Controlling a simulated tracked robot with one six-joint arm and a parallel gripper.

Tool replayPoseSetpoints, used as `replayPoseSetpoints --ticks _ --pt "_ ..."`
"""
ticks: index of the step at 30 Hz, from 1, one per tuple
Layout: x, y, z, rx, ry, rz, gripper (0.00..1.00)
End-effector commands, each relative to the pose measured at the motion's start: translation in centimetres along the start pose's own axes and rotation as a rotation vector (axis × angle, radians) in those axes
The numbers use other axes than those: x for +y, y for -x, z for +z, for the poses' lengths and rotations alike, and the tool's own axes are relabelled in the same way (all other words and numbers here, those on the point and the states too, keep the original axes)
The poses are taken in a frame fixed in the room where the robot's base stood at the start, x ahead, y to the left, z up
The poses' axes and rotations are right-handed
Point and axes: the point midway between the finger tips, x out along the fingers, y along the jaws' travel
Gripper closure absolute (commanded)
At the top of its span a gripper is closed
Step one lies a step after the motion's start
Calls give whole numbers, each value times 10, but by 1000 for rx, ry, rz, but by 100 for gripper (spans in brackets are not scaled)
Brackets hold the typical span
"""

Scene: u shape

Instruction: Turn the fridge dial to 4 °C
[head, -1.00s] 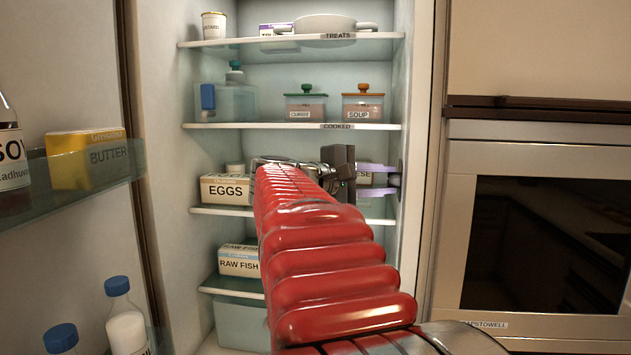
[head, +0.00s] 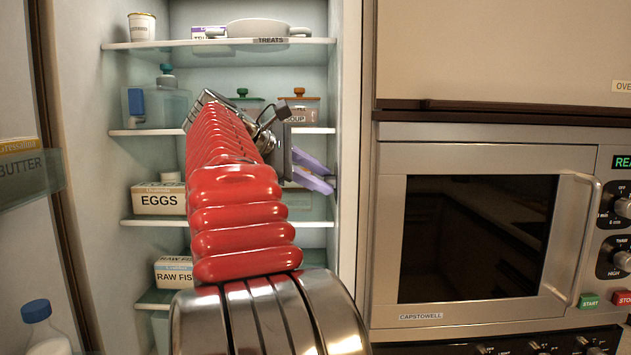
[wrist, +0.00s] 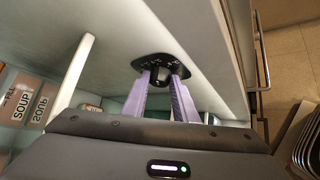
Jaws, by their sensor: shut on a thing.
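The fridge dial (wrist: 158,66) is a dark round plate with small pale markings and a central knob (wrist: 162,77), on the fridge's inner side wall. The markings are too small to read in the wrist view, so the setting cannot be told. My gripper (wrist: 165,78) has its two purple fingers shut on the knob, one at each side. In the head view my gripper (head: 325,178) is at the right inner wall, between the cooked shelf and the egg shelf, with its fingers tilted. The dial cannot be made out there.
The cooked shelf (head: 145,132) holds soup (head: 300,115) and other containers close to my arm. Eggs (head: 158,198) and raw fish (head: 174,271) stand lower left. A microwave (head: 480,240) stands right of the fridge. A door shelf with butter (head: 20,172) is at left.

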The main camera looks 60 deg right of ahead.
Motion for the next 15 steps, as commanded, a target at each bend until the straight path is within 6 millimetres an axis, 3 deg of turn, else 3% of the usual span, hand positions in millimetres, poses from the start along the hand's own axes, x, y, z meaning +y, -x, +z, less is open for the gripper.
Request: replayPoseSetpoints --ticks 15 --pt "3 -4 -4 15 199 -206 97"
